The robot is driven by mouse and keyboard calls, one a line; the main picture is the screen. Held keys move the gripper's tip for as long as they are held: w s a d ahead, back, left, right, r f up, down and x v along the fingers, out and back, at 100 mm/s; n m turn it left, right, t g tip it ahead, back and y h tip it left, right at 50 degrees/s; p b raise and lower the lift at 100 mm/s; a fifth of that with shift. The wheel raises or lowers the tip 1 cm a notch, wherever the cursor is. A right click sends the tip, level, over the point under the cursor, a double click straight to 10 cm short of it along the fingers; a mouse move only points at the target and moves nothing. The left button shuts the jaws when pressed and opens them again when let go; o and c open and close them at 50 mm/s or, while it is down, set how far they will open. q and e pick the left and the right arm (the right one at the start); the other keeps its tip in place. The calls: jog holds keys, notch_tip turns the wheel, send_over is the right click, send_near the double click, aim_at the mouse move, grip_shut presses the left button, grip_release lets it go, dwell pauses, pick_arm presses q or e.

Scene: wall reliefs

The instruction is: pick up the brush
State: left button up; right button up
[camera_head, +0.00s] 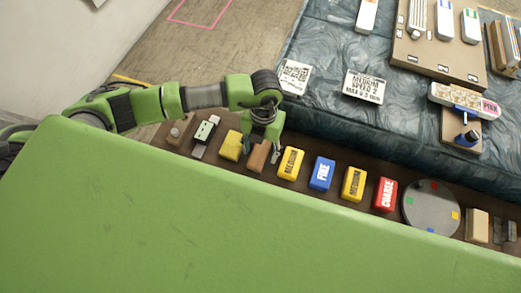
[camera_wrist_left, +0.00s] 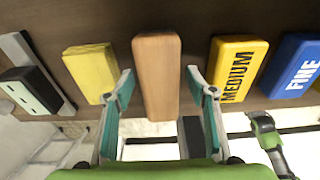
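A brown wooden block (camera_head: 257,157) lies on the narrow brown shelf (camera_head: 335,207); it may be the brush, but no bristles show. It also shows in the left wrist view (camera_wrist_left: 157,75), upright in the picture. My left gripper (camera_head: 263,140) is over this block. In the left wrist view, its two teal-lined fingers (camera_wrist_left: 160,92) stand on either side of the block's lower end, with a gap on each side. The left gripper is open and holds nothing. My right gripper is not in view.
A yellow sponge-like block (camera_head: 231,145) is left of the wooden block. A yellow MEDIUM block (camera_head: 290,163) is close on the right, followed by a blue FINE block (camera_head: 321,174). A round grey disc (camera_head: 430,207) lies farther right. A blue-grey patterned surface (camera_head: 330,50) is behind.

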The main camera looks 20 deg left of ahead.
aim_at(262, 152)
pick_arm(q)
jog(key=c, duration=1.2)
jog(key=shift+r, duration=0.55)
jog(key=r, duration=0.1)
jog(key=r+b, duration=0.1)
jog(key=shift+s+d+r, duration=0.2)
jog(key=shift+d+r, duration=0.15)
jog(key=shift+r, duration=0.05)
jog(key=s+d+r, duration=0.3)
jog(key=s+d+r+b, duration=0.1)
jog(key=s+d+r, duration=0.1)
jog(key=d+r, duration=0.1)
jog(key=s+d+r, duration=0.3)
jog(key=d, duration=0.1)
jog(key=shift+s+r+b, duration=0.1)
jog(key=shift+s+b, duration=0.2)
